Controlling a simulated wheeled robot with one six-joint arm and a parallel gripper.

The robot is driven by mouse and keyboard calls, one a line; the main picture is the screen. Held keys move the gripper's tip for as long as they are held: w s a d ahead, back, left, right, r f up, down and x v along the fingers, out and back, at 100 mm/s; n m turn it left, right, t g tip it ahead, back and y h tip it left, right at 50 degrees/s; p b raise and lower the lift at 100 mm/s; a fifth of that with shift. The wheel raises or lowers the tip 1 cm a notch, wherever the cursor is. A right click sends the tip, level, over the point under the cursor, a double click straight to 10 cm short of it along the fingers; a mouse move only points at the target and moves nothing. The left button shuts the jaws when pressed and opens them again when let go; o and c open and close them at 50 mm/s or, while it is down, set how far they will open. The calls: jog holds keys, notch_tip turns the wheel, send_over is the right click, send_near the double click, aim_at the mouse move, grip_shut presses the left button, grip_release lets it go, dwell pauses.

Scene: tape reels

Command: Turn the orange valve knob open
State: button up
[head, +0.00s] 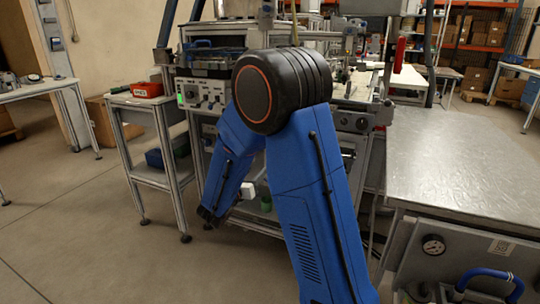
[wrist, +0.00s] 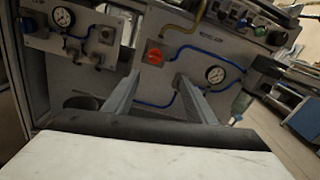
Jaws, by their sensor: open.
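The orange valve knob (wrist: 154,55) shows in the wrist view on a grey panel, with blue tubing running from its right side. It has an orange body with a darker centre. My gripper (wrist: 159,76) is open and empty, its two grey fingers pointing at the panel. The knob appears between and slightly above the fingertips, apart from them. In the head view my blue arm covers the middle, and I cannot make out the knob or the fingers there.
In the wrist view a round gauge (wrist: 215,74) sits right of the fingers, and another gauge (wrist: 62,17) is at upper left. In the head view a metal-topped table (head: 455,165) stands at right and a small cart (head: 150,102) at left. Floor at lower left is clear.

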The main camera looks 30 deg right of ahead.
jog(key=w+x, duration=0.1)
jog(key=x, duration=1.6)
jog(key=shift+a+n, duration=0.15)
jog(key=shift+n, duration=0.15)
jog(key=shift+f, duration=0.1)
jog(key=c, duration=1)
